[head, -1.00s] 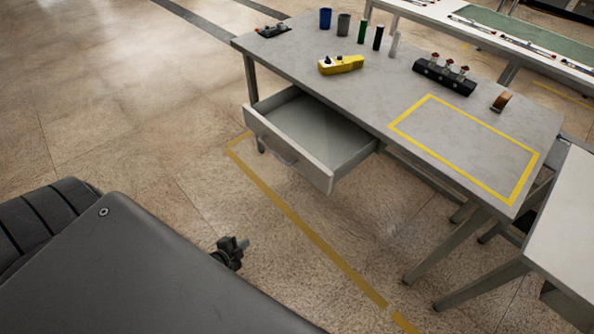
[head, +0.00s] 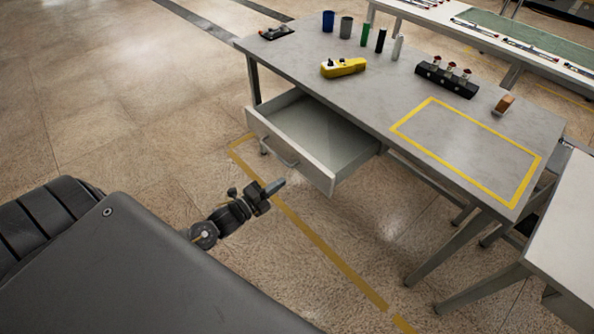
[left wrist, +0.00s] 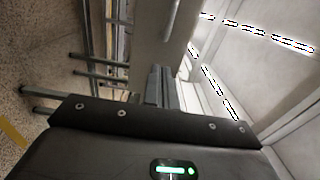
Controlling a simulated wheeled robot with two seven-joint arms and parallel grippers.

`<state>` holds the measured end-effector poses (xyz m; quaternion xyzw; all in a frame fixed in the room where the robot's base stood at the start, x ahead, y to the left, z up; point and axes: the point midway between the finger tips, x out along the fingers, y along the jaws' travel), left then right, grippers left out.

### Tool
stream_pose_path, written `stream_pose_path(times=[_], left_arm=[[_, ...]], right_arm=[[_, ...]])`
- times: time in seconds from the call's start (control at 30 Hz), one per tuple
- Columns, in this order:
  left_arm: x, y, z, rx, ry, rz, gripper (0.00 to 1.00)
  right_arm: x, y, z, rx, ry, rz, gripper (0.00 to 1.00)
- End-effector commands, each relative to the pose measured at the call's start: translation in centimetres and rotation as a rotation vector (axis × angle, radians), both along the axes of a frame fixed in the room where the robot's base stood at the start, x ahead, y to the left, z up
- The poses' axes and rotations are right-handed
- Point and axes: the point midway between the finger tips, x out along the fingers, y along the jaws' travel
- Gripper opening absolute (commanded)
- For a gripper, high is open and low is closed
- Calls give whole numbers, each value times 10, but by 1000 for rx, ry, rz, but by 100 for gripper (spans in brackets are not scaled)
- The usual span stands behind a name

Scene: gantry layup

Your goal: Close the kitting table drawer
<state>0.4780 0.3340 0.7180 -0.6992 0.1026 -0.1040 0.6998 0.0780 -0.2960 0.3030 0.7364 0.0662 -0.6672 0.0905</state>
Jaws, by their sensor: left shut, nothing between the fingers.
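The kitting table (head: 385,88) stands at the upper right of the head view. Its drawer (head: 318,135) is pulled out at the left end, and its inside looks empty. The drawer front (head: 308,166) carries a bar handle (head: 278,151). My left gripper (head: 278,185) is shut and empty, in front of and below the drawer front, apart from it in the head view. In the left wrist view, the gripper fingers (left wrist: 158,85) point toward a pale panel with a bar handle (left wrist: 173,18), which looks like the drawer front. My right gripper is not in view.
On the tabletop are a yellow device (head: 343,67), several cups and bottles, a black block with red-topped parts (head: 446,79) and a yellow taped rectangle. A second table (head: 570,220) stands at the right. The floor left of the drawer is clear.

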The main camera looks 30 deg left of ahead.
Motion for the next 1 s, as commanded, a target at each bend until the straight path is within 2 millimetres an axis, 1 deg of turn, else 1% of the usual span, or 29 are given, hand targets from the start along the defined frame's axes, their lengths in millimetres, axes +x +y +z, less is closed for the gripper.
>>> stream_pose_path(times=[0.03,0.2,0.4,0.6,1.0], left_arm=[[11,-3,2,-2,-2,1,0],[42,-13,2,-2,0,1,0],[66,-20,0,-2,2,2,0],[75,-23,-1,0,2,1,0],[76,-22,-1,0,2,3,0]], right_arm=[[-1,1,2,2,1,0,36],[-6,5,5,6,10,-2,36],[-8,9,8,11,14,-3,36],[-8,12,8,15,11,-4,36],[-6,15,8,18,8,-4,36]])
